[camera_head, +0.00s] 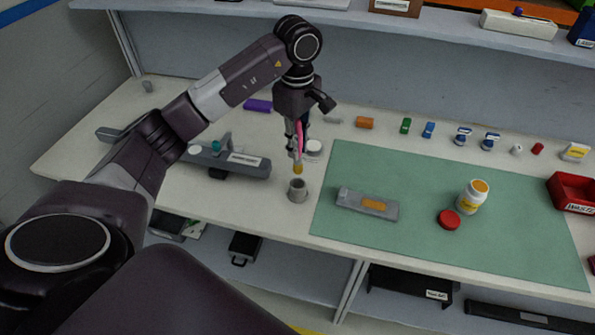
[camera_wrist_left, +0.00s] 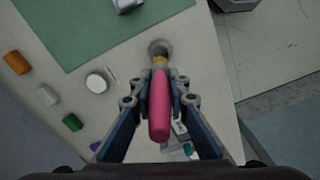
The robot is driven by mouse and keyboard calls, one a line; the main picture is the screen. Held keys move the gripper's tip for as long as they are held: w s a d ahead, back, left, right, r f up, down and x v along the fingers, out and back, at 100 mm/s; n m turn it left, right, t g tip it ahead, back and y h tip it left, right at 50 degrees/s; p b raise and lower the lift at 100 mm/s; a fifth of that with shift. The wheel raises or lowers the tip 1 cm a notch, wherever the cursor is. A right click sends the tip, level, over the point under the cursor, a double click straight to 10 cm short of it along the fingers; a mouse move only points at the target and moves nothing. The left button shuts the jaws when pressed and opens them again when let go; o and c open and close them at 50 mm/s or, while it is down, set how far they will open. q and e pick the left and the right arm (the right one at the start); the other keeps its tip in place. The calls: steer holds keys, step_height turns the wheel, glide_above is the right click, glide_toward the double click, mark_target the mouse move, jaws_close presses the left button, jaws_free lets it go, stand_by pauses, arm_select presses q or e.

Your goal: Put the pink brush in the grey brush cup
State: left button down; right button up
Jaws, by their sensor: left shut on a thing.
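My left gripper (camera_head: 297,130) is shut on the pink brush (camera_head: 299,140) and holds it roughly upright, bristle end down. The yellow bristle tip (camera_head: 298,169) is just above the grey brush cup (camera_head: 297,190), which stands on the white bench left of the green mat. In the left wrist view the pink brush handle (camera_wrist_left: 160,105) lies between the fingers (camera_wrist_left: 160,84), and the grey cup (camera_wrist_left: 160,48) shows just beyond the tip. The tip seems apart from the cup in the head view. My right gripper is not in view.
A round white-lidded jar (camera_head: 313,148) stands close behind the brush. A grey tray with an orange piece (camera_head: 350,198) lies on the green mat (camera_head: 420,164). A white bottle (camera_head: 470,199) and red lid (camera_head: 448,218) are further right. A long grey holder (camera_head: 240,167) lies left of the cup.

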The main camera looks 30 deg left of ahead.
mark_target(298, 170)
arm_select(q)
step_height(298, 170, down, 9)
steer(key=shift+f+p, duration=0.15)
steer(key=shift+p, duration=0.9)
steer(key=shift+f, duration=0.15)
steer(key=c, duration=1.8)
jaws_free()
steer(key=shift+c, duration=0.2)
steer(key=shift+r, duration=0.3)
step_height(298, 170, up, 10)
steer(key=b, duration=0.3)
steer(key=shift+r+b, duration=0.2)
steer(key=shift+b, duration=0.15)
steer(key=shift+r, duration=0.7)
